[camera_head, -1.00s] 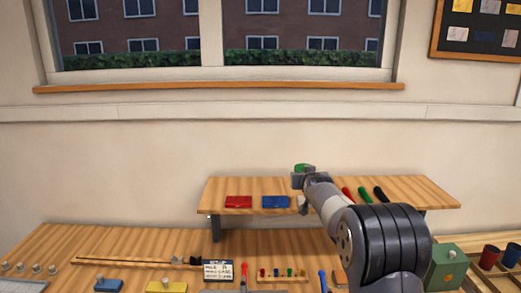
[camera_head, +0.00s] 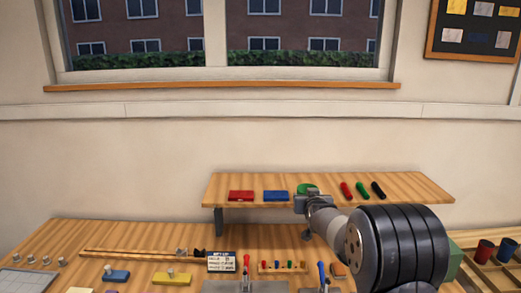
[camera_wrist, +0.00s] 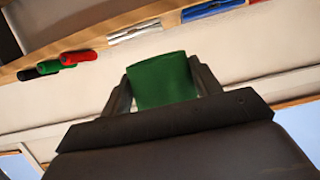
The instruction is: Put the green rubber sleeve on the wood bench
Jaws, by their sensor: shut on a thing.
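The green rubber sleeve (camera_head: 307,188) is in my gripper (camera_head: 308,195), in front of the raised wooden shelf (camera_head: 420,188) in the head view. In the wrist view the sleeve (camera_wrist: 163,80) sits between the two fingers of my gripper (camera_wrist: 165,88), which are shut on its sides. I cannot tell whether the sleeve touches the shelf. The wood bench (camera_head: 150,236) spreads below and in front of the shelf. My arm hides part of the shelf and bench.
On the shelf, a red case (camera_head: 241,196) and a blue case (camera_head: 276,196) lie left of my gripper. Red (camera_head: 346,190), green (camera_head: 362,190) and black (camera_head: 378,189) slim pieces lie right. A silvery piece (camera_wrist: 135,31) shows in the wrist view. Tools and blocks crowd the bench front.

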